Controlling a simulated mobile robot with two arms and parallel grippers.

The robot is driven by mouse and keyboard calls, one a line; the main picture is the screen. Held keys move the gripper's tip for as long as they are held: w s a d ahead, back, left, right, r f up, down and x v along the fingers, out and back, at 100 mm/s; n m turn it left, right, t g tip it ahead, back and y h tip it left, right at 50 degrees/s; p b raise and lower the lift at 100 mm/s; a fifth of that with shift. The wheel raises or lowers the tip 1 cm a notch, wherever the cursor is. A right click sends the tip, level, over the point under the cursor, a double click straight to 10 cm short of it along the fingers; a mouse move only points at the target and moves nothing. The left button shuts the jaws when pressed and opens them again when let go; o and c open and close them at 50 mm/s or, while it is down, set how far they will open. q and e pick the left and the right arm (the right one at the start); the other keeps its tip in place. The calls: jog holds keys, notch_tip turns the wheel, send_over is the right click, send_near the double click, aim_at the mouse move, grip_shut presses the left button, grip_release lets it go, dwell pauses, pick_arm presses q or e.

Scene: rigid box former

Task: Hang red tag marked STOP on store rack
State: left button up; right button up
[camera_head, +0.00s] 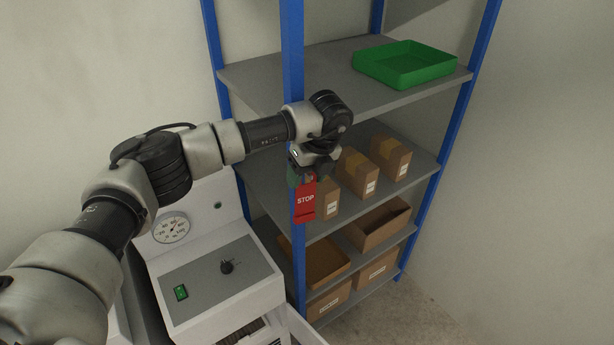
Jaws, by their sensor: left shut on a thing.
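The red tag marked STOP (305,201) hangs upright in front of the front left blue post of the store rack (293,100). My left gripper (302,177) is shut on the tag at its top edge, and my left arm reaches in from the left above it. The tag overlaps the post in the picture; I cannot tell whether it touches the post. Any hook or peg behind the tag is hidden by the gripper. My right gripper is not in view.
A green tray (405,65) sits on the upper shelf. Several cardboard boxes (359,172) stand on the middle shelf, right of the tag. Open cartons (377,226) are on the lower shelf. A white machine (215,285) with a gauge stands left of the rack.

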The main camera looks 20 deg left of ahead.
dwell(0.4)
pick_arm(q)
jog(key=o, duration=1.2)
jog(key=shift+r, duration=0.1)
